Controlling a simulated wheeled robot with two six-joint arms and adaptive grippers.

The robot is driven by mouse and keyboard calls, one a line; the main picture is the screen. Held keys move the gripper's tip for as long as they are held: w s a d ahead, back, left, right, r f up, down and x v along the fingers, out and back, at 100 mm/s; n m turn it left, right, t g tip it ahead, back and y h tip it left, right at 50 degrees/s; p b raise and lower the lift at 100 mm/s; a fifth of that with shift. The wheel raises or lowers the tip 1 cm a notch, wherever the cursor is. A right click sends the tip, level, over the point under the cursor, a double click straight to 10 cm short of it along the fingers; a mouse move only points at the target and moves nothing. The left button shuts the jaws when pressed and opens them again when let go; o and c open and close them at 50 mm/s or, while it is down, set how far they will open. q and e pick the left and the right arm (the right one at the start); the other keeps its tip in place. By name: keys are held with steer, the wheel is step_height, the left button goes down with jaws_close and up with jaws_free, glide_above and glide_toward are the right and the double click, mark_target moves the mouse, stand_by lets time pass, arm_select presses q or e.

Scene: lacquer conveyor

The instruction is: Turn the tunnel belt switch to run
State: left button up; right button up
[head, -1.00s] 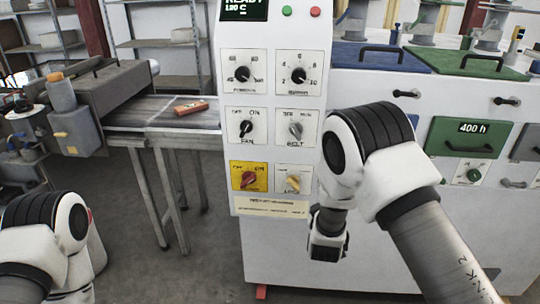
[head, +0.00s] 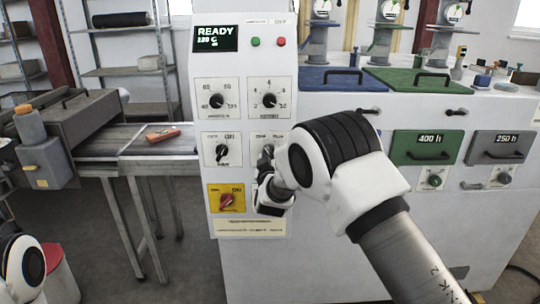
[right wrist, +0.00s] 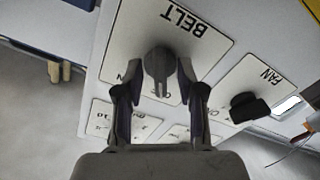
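The belt switch is a grey knob (right wrist: 158,70) on a white plate labelled BELT, seen upside down in the right wrist view. In the head view the belt plate (head: 279,136) is partly covered by my right arm and gripper. My right gripper (right wrist: 160,80) has its two fingers apart, one on each side of the knob. I see small gaps between the fingers and the knob, so contact is not clear. The knob's exact setting cannot be read. My left gripper is out of view; only a piece of my left arm shows at the lower left.
The black fan knob (right wrist: 248,107) is beside the belt switch. A red knob on a yellow plate (head: 227,201) sits below the fan knob. Two dials are above, under a READY display (head: 215,38). A conveyor (head: 125,143) carrying a reddish block (head: 162,135) lies left.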

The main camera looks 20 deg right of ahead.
steer(key=shift+s+a+r, duration=0.1)
jaws_close()
